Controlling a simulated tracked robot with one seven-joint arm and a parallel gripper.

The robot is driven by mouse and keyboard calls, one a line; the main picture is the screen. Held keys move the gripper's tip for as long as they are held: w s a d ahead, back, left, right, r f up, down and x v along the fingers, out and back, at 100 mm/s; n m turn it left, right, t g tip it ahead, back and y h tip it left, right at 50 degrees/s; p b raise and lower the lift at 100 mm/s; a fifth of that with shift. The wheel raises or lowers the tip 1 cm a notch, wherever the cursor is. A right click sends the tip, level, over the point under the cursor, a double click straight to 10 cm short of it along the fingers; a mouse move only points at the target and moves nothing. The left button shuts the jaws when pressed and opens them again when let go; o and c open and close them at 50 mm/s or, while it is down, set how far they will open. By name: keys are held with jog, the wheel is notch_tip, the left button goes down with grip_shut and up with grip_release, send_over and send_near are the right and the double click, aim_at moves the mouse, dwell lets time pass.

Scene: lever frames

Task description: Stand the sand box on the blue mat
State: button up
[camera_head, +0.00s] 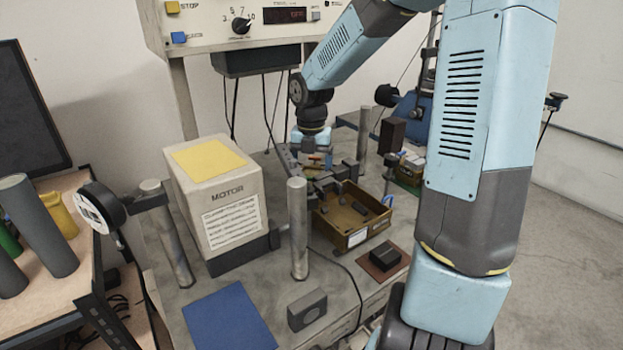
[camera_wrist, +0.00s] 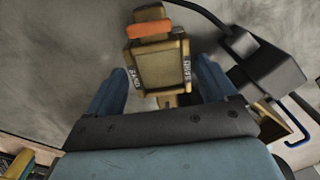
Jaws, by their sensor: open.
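The sand box (camera_wrist: 160,66) is a tan block with small printed labels on both sides. In the wrist view it lies between the two blue fingers of my gripper (camera_wrist: 160,85), which is open. An orange piece (camera_wrist: 150,28) shows at its far end. In the head view my gripper (camera_head: 312,168) is at the back of the bench, and the box is small and partly hidden there. Whether the fingers touch the box I cannot tell. The blue mat (camera_head: 228,318) lies flat and bare at the bench's front left.
A large motor box (camera_head: 222,205) stands left of my gripper, behind the mat. A metal post (camera_head: 298,230) rises between gripper and mat. A brown tray (camera_head: 338,228) with dark parts is right of it. A dark speaker-like block (camera_head: 307,310) sits beside the mat.

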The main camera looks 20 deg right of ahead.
jog(key=shift+f, duration=1.4)
jog(key=c, duration=1.6)
